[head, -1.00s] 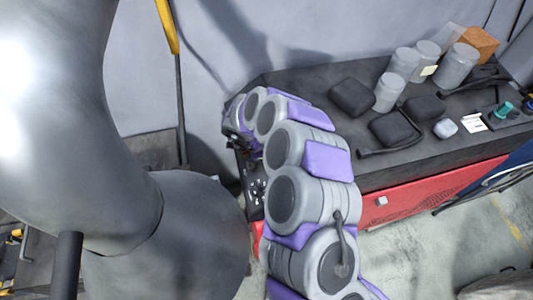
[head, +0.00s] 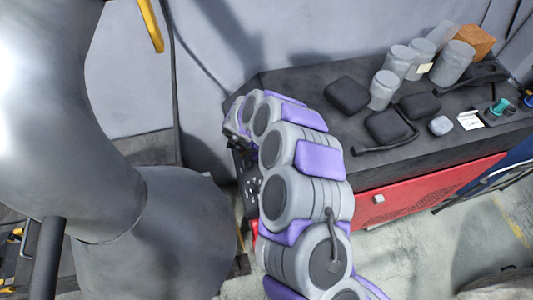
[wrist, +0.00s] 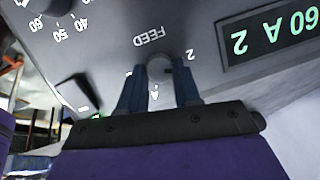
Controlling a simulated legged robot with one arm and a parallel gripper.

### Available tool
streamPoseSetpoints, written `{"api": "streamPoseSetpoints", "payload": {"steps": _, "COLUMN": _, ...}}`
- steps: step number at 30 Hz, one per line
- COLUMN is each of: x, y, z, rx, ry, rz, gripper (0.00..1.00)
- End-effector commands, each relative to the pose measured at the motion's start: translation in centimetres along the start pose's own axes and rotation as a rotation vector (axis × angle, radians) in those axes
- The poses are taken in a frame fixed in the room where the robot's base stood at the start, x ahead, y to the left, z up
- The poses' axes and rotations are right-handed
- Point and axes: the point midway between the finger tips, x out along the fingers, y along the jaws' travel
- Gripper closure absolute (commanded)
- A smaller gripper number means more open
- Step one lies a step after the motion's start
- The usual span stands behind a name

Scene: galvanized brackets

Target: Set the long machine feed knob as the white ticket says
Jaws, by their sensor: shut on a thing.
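In the wrist view my gripper (wrist: 158,88) is shut on the round grey feed knob (wrist: 160,68), one dark blue finger on each side. The upside-down word FEED stands beside the knob, with a 2 to its right and an A below it; its pointer is too unclear to read. In the head view the long machine (head: 300,85) has a black top and a red front. My gripper is mostly hidden behind my arm at its left end. The white ticket (head: 469,120) lies on the top at right, its writing too small to read.
The wrist view shows a lit display (wrist: 268,33) with 60, A and 2, another dial (wrist: 55,6) marked 40, 50, 60, and a rocker switch (wrist: 78,94).

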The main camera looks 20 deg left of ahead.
Motion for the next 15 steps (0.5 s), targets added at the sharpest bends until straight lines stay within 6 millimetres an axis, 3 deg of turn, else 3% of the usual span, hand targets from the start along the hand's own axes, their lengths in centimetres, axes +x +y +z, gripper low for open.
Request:
{"api": "streamPoseSetpoints", "payload": {"steps": 3, "x": 0.3, "y": 0.05, "z": 0.05, "rx": -0.001, "ry": 0.014, "rz": 0.009, "gripper": 0.98}}
{"api": "streamPoseSetpoints", "payload": {"steps": 15, "x": 0.4, "y": 0.06, "z": 0.68, "rx": -0.004, "ry": 0.014, "rz": 0.012, "gripper": 0.97}}
